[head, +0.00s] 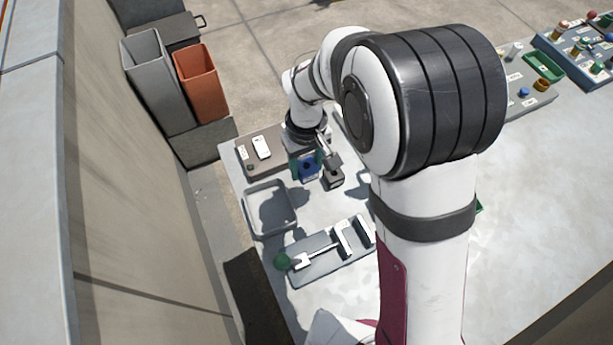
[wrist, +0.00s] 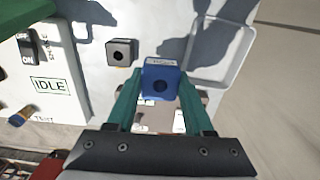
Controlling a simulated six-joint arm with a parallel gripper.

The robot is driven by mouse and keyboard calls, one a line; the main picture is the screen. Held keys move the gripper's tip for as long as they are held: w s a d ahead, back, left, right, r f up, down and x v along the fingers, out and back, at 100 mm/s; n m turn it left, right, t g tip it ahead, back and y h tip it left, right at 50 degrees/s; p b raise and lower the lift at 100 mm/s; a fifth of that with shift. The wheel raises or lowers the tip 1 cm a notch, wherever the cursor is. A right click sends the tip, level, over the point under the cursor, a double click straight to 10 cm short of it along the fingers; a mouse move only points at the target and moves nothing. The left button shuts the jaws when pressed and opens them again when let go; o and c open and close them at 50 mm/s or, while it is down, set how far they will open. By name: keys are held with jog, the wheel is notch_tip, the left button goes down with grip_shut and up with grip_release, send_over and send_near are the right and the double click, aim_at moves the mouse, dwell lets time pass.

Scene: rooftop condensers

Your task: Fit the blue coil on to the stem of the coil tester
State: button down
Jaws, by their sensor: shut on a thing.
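My gripper (wrist: 158,92) has green fingers and is shut on the blue coil (wrist: 161,84). In the head view the coil (head: 308,169) is between my fingertips (head: 305,163), over the far left part of the bench. In the wrist view, a white panel (wrist: 55,62) at the left has an ON switch, an IDLE display and a TEST label; it looks like the coil tester. A brass post (wrist: 21,116) stands by it; I cannot tell whether this is the stem.
A dark block (head: 332,178) stands close right of the coil. A grey tray (head: 249,222) lies to the left, and a toggle clamp on a grey plate (head: 318,273) lies nearer. A brown board (head: 244,157) carries a white item. My arm hides much of the bench.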

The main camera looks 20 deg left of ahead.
jog(key=w+a, duration=0.2)
jog(key=w, duration=0.2)
jog(key=w+a, duration=0.2)
jog(key=w, duration=0.2)
jog(key=w+a, duration=0.3)
jog(key=w, duration=0.1)
jog(key=shift+r, duration=0.4)
jog(key=shift+f, duration=1.85)
jog(key=shift+f, duration=1.25)
jog(key=shift+c, duration=1)
grip_release()
notch_tip(320, 180, up, 16)
